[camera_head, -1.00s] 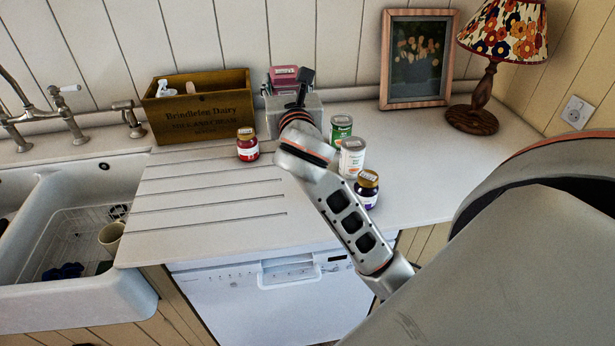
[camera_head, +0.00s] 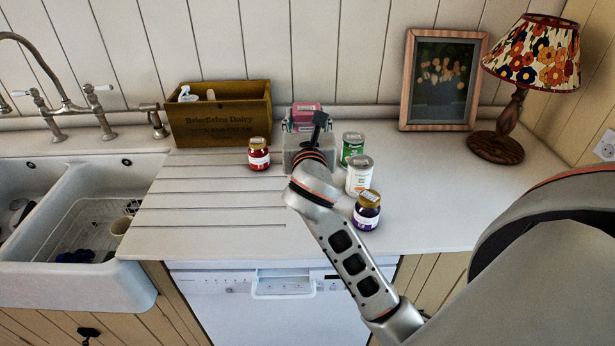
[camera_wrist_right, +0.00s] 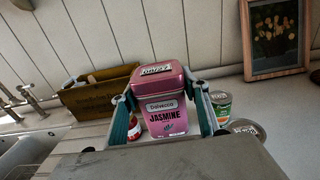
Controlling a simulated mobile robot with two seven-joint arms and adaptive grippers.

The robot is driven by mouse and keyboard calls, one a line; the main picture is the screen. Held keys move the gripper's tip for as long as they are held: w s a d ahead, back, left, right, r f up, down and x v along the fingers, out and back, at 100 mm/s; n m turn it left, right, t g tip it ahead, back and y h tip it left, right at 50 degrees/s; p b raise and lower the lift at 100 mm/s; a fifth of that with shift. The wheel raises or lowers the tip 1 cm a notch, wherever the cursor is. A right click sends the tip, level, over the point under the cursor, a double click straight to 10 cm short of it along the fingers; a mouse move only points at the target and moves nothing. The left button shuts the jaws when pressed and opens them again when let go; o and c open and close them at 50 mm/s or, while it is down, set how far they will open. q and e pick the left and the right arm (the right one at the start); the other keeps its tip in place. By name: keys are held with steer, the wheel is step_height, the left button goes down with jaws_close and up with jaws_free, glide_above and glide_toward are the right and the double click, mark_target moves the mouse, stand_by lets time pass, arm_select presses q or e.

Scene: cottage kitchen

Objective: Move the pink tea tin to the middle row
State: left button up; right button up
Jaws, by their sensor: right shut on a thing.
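The pink tea tin (camera_head: 307,112) shows partly above my right gripper (camera_head: 304,126) in the head view, at the back of the counter. In the right wrist view the tin (camera_wrist_right: 162,122), labelled JASMINE, is upright between the two fingers of my right gripper (camera_wrist_right: 163,108). The gripper is shut on the tin's sides. The tin's base is hidden by the gripper body, so I cannot tell whether it touches the counter. My left gripper is not in view.
A red jar (camera_head: 259,158) stands left of the gripper. A green tin (camera_head: 352,147), a white tin (camera_head: 359,178) and a purple jar (camera_head: 367,213) stand to the right, back to front. A wooden box (camera_head: 221,122) is behind left. The grooved counter (camera_head: 210,215) is clear.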

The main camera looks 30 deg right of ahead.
step_height(320, 180, down, 15)
steer(key=b, duration=0.3)
steer(key=shift+r, duration=0.15)
steer(key=shift+f, duration=0.2)
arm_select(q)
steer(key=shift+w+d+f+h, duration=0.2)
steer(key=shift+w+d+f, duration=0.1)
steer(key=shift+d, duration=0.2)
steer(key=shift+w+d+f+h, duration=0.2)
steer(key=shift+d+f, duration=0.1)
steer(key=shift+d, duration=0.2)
arm_select(e)
steer(key=shift+f, duration=0.1)
steer(key=o, duration=1.2)
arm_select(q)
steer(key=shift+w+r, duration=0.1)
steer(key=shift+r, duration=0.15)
arm_select(e)
steer(key=shift+o, duration=0.4)
